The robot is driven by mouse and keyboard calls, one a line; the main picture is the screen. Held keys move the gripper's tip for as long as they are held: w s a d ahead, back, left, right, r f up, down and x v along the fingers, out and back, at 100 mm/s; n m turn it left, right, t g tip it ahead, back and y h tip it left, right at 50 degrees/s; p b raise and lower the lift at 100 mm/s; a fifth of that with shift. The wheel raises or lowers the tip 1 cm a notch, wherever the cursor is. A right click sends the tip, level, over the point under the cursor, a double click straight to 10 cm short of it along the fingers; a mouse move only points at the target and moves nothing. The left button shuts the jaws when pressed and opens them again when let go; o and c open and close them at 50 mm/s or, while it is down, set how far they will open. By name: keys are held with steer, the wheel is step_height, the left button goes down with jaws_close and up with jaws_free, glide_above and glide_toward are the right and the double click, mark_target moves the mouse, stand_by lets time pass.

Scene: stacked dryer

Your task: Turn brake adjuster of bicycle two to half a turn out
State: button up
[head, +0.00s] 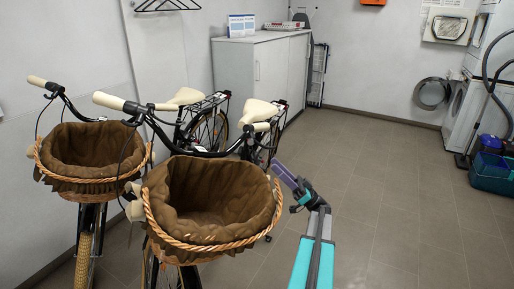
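Two black bicycles with cream grips stand side by side at left. The left bicycle has a lined wicker basket (95,160) and a cream grip (37,82). The right bicycle has a larger brown-lined basket (212,200), a left grip (108,100) and a right grip (262,127). No label shows which is bicycle two. The brake adjuster is too small to make out. My gripper (278,169), at the purple end of my teal arm, is just right of the right bicycle's basket, below its right grip. Its fingers are not clear, and I cannot tell whether it touches anything.
A light cabinet (258,65) stands behind the bicycles, with a folded rack (318,75) beside it. White machines (468,108) with an open round door (432,93) and a teal crate (492,175) are at right. The tiled floor (385,160) between is clear.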

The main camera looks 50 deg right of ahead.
mark_target(251, 142)
steer(key=p+x, duration=0.1)
steer(key=x, duration=1)
steer(key=shift+a+r, duration=0.1)
steer(key=shift+c, duration=0.4)
jaws_close()
